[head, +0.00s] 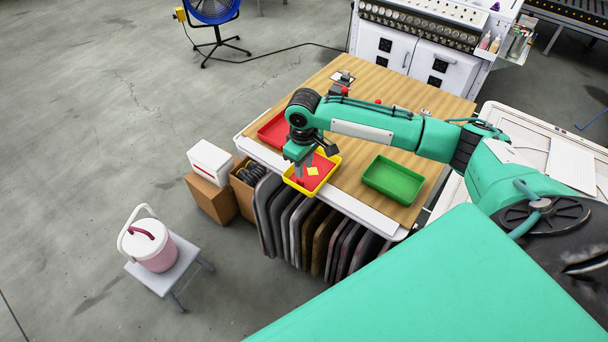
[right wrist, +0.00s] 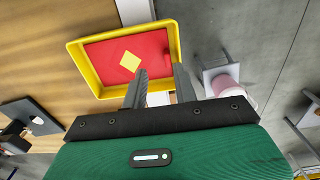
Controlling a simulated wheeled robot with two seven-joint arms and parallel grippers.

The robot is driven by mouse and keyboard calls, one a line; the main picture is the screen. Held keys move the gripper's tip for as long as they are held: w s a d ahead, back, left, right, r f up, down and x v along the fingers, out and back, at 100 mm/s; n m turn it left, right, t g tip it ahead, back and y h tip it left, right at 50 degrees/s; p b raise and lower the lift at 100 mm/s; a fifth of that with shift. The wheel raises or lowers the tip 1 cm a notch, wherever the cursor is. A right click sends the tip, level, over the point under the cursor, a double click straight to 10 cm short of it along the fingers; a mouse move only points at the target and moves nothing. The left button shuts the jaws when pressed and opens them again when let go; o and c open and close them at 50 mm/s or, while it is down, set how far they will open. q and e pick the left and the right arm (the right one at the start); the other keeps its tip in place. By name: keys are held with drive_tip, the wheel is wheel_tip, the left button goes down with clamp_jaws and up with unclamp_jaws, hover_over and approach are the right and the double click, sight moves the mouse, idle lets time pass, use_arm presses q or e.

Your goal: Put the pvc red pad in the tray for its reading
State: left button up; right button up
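A yellow tray (head: 289,181) sits at the near edge of the wooden table. A flat red pad (head: 322,166) with a yellow diamond on it lies inside, covering most of its floor. The pad (right wrist: 151,50) and the yellow tray (right wrist: 78,62) also show in the right wrist view. My right gripper (head: 300,178) is over the left part of the yellow tray. In the right wrist view its two fingers (right wrist: 160,70) are apart with nothing visible between them; contact with the pad cannot be told. My left gripper is not in view.
A red tray (head: 272,131) is left of the yellow one, partly behind my arm; a green tray (head: 393,178) is to the right. A small device (head: 343,78) stands at the table's back. Dark panels (head: 290,222) stand below the near edge. Bare wood separates the yellow and green trays.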

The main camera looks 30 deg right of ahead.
wheel_tip(320, 180, up, 8)
drive_tip(key=b, duration=0.1)
drive_tip(key=shift+f, duration=0.15)
drive_tip(key=shift+a, duration=0.1)
